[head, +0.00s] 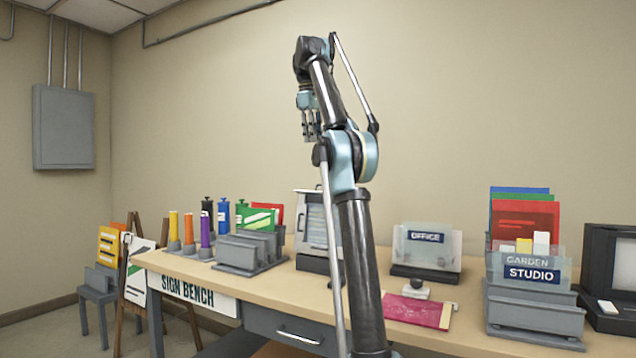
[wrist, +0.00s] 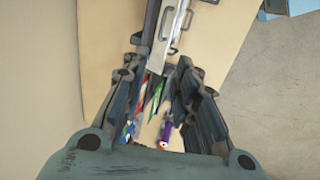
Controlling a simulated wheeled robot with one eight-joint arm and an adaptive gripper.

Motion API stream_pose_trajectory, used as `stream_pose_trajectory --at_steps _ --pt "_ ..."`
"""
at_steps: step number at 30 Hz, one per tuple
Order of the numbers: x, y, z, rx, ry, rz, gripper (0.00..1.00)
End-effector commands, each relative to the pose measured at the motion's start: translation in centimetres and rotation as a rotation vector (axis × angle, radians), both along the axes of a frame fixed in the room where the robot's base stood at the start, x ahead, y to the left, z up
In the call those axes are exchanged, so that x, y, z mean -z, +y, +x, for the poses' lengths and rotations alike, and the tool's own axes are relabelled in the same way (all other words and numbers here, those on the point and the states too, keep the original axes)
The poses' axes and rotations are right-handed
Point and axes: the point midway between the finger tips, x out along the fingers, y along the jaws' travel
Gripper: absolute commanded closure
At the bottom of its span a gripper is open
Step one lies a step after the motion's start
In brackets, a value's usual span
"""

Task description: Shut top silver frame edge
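A silver frame (head: 311,232) stands upright on a dark base at the back of the bench, partly hidden behind my arm. A pale strip (head: 309,193) shows along its top; I cannot tell how far open it is. In the wrist view the silver frame (wrist: 170,40) lies ahead of the fingers at the top, with small handle-like loops on it. My gripper (head: 311,126) hangs high above the frame, fingers pointing down. In the wrist view my gripper (wrist: 163,72) has its fingers apart, with nothing held between them.
On the bench (head: 455,308) are a grey rack (head: 248,253) and coloured cylinders (head: 205,231) to the left. An OFFICE sign (head: 425,241), a pink packet (head: 418,311), a STUDIO sign holder (head: 533,310) and a dark monitor (head: 606,262) are to the right.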

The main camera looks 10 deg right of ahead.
Motion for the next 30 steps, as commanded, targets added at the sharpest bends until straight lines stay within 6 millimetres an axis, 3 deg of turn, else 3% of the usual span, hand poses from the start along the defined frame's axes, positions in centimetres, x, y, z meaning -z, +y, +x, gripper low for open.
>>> stream_pose_trajectory --at_steps 14,30 --pt "4.3 -1.1 0.7 0.006 0.000 0.000 0.73" --pt "11.2 -2.1 2.0 0.007 -0.001 0.000 0.73"
